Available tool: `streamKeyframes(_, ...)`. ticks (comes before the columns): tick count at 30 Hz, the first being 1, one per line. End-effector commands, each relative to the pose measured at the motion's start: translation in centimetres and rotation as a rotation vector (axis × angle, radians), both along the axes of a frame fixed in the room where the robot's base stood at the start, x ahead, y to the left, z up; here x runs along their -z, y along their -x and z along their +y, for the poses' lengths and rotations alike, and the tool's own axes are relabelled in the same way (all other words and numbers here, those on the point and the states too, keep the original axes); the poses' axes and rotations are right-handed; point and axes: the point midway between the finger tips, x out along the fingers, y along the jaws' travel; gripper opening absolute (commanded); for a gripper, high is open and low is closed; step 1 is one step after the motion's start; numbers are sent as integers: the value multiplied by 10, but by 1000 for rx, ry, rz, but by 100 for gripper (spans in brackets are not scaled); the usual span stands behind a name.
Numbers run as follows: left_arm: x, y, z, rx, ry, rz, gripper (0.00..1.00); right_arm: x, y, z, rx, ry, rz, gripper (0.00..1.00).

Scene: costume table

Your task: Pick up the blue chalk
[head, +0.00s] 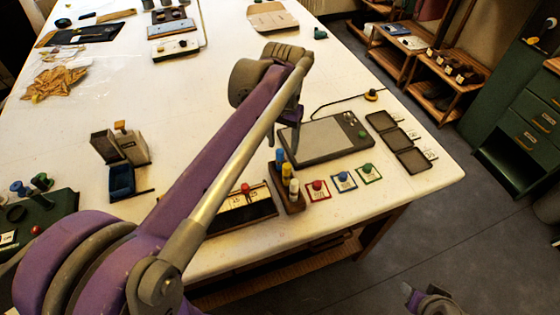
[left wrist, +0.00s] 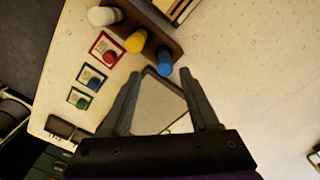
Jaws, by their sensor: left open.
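The blue chalk (head: 280,156) stands at the far end of a small dark wooden holder (head: 291,204), beside a yellow chalk (head: 286,170) and a white chalk (head: 294,187). My left gripper (head: 288,138) is open and empty, above and close to the blue chalk in the head view. In the left wrist view the blue chalk (left wrist: 164,62) shows just beyond the gap between the open fingers (left wrist: 158,77), nearer the right finger. I see no contact. Part of my right arm's end (head: 432,300) shows at the bottom right; its fingers are not clear.
A grey slate-like tablet (head: 322,143) lies behind the holder. Red, blue and green knobbed cards (head: 343,181) lie to its right. A dark panel with a red knob (head: 240,210) is to the left. The table's front edge is close.

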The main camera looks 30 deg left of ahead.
Motion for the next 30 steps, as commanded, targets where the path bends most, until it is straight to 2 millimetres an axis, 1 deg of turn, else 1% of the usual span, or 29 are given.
streamKeyframes(6, 29, 3, 8, -3, 0, -1, 62, -2, -1, 0, 0, 0, -1, 50)
streamKeyframes(10, 45, 3, 7, -1, 0, 0, 62, -1, 0, 0, 0, 0, -1, 50)
streamKeyframes(13, 50, 3, 7, -1, 0, -1, 62, -1, 0, 0, 0, 0, 0, 50)
streamKeyframes(19, 50, 3, 7, -1, 0, -1, 62, -1, 0, 0, 0, 0, 0, 50)
streamKeyframes(23, 50, 3, 7, 0, 0, -1, 38, -1, 0, 0, 0, 0, -1, 50)
streamKeyframes(24, 50, 3, 7, 0, 0, -1, 31, -1, 0, 0, 0, 0, -1, 50)
streamKeyframes(26, 50, 3, 7, 0, 0, -1, 20, -1, 0, 0, 0, 0, -1, 50)
streamKeyframes(27, 50, 3, 7, 0, 0, -1, 13, -1, 0, 0, 0, 0, -1, 50)
streamKeyframes(29, 50, 3, 7, 0, 0, -1, 2, -1, 0, 0, 0, 0, -1, 50)
streamKeyframes(30, 50, 3, 7, 0, 0, -1, 0, -1, 0, 0, 0, 0, 0, 50)
